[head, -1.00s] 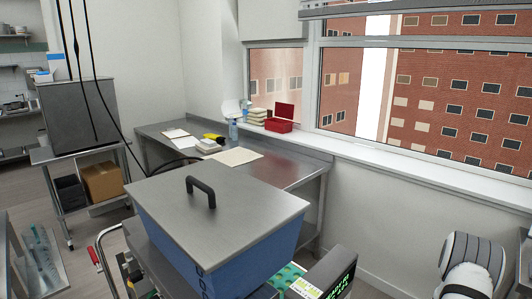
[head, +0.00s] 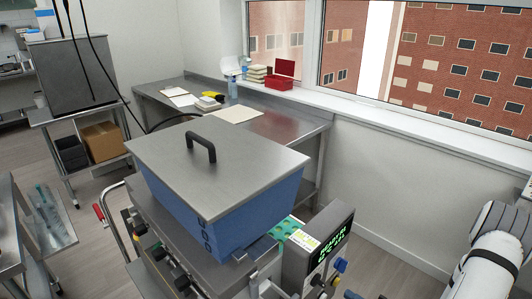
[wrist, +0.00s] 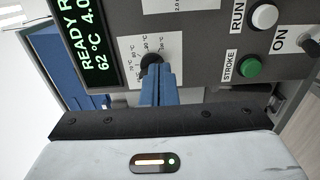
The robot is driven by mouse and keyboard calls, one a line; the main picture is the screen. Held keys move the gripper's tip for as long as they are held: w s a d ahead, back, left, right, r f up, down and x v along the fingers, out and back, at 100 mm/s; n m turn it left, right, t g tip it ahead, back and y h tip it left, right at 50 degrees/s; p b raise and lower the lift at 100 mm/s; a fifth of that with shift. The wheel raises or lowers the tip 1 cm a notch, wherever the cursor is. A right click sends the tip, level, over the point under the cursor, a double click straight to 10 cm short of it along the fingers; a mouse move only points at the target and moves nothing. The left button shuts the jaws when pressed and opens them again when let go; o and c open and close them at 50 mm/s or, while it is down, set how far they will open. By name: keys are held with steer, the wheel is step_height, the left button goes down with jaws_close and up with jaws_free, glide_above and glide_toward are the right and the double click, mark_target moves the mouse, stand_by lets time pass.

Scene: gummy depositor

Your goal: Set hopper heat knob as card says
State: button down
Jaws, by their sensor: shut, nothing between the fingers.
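In the wrist view, a round black knob (wrist: 150,58) sits on the grey control panel, ringed by a printed scale with °C marks. I take it for the heat knob; its pointer is too small to read. My gripper (wrist: 157,72) is shut, its blue fingers pointing at the knob and overlapping its lower edge in the picture; I cannot tell if they touch. A green-lettered display (wrist: 88,40) beside it reads READY, 62 °C and 4.0.
A green STROKE button (wrist: 249,67), a white RUN button (wrist: 264,16) and an ON switch (wrist: 308,42) sit close by on the panel. The blue hopper (head: 225,215) with its steel lid (head: 240,150) stands behind. A steel bench (head: 285,125) is along the window.

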mark_target(319, 283)
steer(key=shift+d+b, duration=0.1)
steer(key=shift+b, duration=0.3)
steer(key=shift+w+a+r+b, duration=0.8)
steer(key=shift+w+a+b, duration=0.35)
steer(key=shift+b, duration=0.7)
steer(key=shift+w+a+r+b, duration=0.8)
steer(key=shift+w+a+b, duration=0.25)
steer(key=shift+b, duration=0.8)
steer(key=shift+s+a+f, duration=0.3)
steer(key=shift+s+a, duration=0.1)
steer(key=shift+s, duration=0.05)
steer(key=shift+w+d+f+p, duration=0.1)
steer(key=shift+f+p, duration=0.2)
steer(key=shift+p, duration=0.3)
steer(key=shift+f+p, duration=0.45)
steer(key=shift+f, duration=0.3)
